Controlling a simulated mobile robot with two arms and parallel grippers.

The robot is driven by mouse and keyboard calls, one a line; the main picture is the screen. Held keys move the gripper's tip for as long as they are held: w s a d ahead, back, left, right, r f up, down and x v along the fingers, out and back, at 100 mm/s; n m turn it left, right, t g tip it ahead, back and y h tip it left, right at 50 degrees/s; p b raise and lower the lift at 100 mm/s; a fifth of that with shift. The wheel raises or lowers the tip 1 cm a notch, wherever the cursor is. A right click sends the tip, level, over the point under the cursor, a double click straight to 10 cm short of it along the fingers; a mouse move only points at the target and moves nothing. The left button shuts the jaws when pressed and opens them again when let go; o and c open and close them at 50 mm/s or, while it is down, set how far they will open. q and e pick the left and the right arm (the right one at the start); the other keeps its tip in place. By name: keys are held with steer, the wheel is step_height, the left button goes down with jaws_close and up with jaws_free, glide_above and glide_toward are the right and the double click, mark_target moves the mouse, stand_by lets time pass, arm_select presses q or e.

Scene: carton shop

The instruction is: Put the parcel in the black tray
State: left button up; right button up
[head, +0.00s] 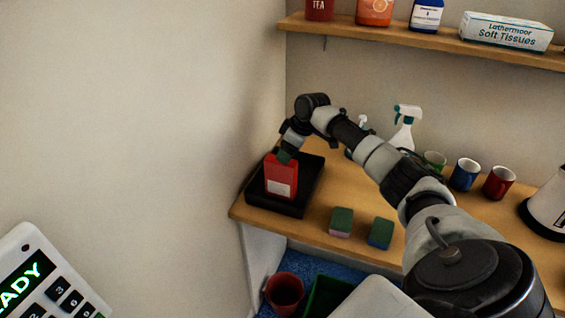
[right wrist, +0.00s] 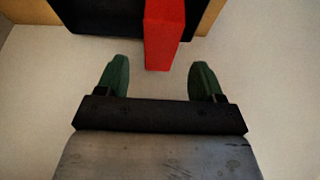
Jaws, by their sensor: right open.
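The parcel is a red box (head: 281,177) with a white label, standing upright in the black tray (head: 309,172) on the left end of the wooden counter. In the right wrist view the parcel (right wrist: 164,35) shows as a narrow red block just beyond the fingers, with part of the dark tray (right wrist: 105,16) behind it. My right gripper (right wrist: 160,64) is open, its green fingers apart with nothing between them. In the head view it (head: 286,155) is at the parcel's top, partly hidden by the wrist. My left gripper is in neither view.
Two sponges (head: 341,222) (head: 380,233) lie near the counter's front edge. A spray bottle (head: 403,130) and several mugs (head: 465,174) stand behind my right arm. A wall borders the tray's left side. A red bin (head: 284,292) is below.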

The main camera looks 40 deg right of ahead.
steer(key=b+v, duration=0.1)
steer(key=v, duration=0.5)
steer(key=a+f+n+t+y, duration=0.1)
steer(key=a+f+t, duration=0.35)
steer(key=a, duration=0.85)
steer(key=a+f+n+t+y, duration=0.1)
steer(key=a+f+t, duration=0.1)
steer(key=a+f, duration=0.9)
steer(key=s+f+m+g+h, duration=0.2)
steer(key=s+f, duration=0.5)
steer(key=f, duration=0.6)
steer(key=s+f+m+g+h, duration=0.15)
steer(key=s+f, duration=0.55)
steer(key=f, duration=0.7)
steer(key=s+a+f+g, duration=0.1)
steer(key=s+f, duration=0.4)
steer(key=s, duration=0.6)
steer(key=s+a+f+m+g, duration=0.1)
steer(key=s+f+g, duration=0.2)
steer(key=s, duration=0.9)
steer(key=s+a+f+g, duration=0.1)
steer(key=s+f+g, duration=0.1)
steer(key=s+f, duration=0.6)
steer(key=s, duration=0.3)
steer(key=shift+s+f, duration=0.3)
steer(key=shift+s, duration=0.1)
steer(key=shift+m+h, duration=0.25)
